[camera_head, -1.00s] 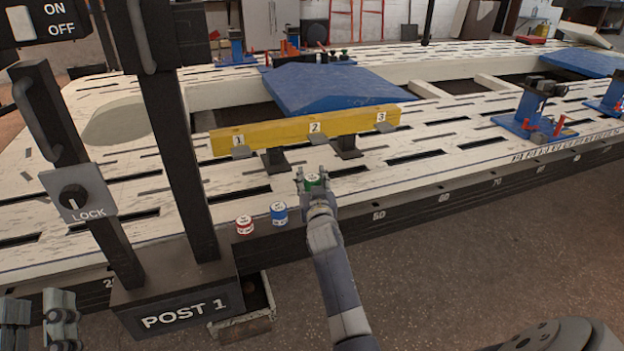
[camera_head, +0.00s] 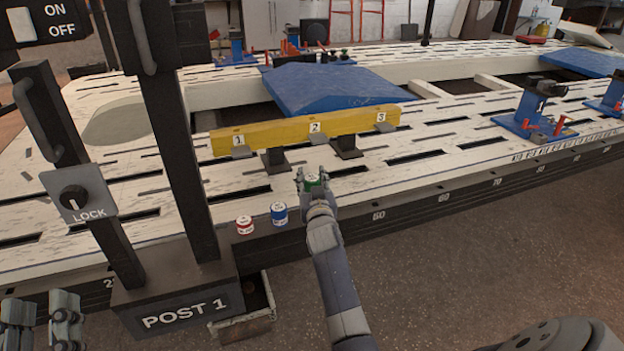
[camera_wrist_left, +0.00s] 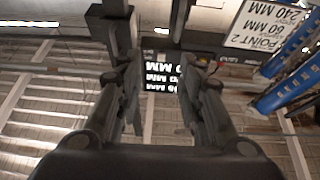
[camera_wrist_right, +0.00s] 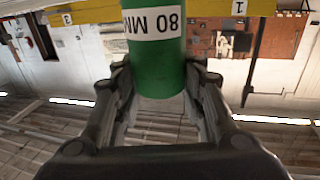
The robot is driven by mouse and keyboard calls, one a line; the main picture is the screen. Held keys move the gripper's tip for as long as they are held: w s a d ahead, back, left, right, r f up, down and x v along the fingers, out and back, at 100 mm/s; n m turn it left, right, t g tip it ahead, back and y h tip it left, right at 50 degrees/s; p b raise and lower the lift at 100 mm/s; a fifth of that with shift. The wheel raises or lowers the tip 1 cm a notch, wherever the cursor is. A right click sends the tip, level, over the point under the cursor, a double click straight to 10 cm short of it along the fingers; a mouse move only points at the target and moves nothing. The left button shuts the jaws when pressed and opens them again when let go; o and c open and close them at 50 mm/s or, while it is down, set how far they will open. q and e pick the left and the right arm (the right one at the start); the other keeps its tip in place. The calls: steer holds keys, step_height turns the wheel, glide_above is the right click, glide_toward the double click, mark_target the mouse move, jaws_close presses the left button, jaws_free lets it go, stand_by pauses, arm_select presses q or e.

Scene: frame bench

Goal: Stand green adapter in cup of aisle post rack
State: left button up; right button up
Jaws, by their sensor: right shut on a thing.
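The green adapter (camera_head: 313,183) is a short green cylinder with a white label reading 80 MM. My right gripper (camera_head: 312,188) is shut on it at the near edge of the bench; in the right wrist view the adapter (camera_wrist_right: 160,68) sits between both fingers. My left gripper (camera_head: 42,322) is low at the left of the head view; in the left wrist view its fingers (camera_wrist_left: 160,85) are apart with nothing between them. I cannot make out a cup of the aisle post rack in any view.
A red adapter (camera_head: 245,225) and a blue adapter (camera_head: 279,213) stand left of my right gripper. A yellow beam (camera_head: 270,135) numbered 1 to 3 stands behind. The black POST 1 (camera_head: 180,150) rises at left, with an open box (camera_head: 245,327) beside its base. Floor at right is clear.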

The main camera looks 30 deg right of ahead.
arm_select(q)
steer(key=shift+w+f, duration=0.1)
steer(key=shift+f, duration=0.15)
arm_select(e)
steer(key=shift+r, duration=0.1)
arm_select(q)
steer(key=shift+r, duration=0.3)
steer(key=shift+s+r+t, duration=0.3)
arm_select(e)
steer(key=shift+f, duration=0.2)
arm_select(q)
steer(key=shift+s+r+t+b, duration=0.3)
steer(key=shift+s+r+t, duration=0.1)
steer(key=shift+r, duration=0.15)
arm_select(e)
steer(key=shift+f, duration=0.15)
arm_select(q)
steer(key=shift+s+a+r+t+h+b, duration=0.15)
steer(key=shift+s+r+t+h+b, duration=0.35)
steer(key=shift+s+r+t, duration=0.55)
arm_select(e)
steer(key=shift+f, duration=0.45)
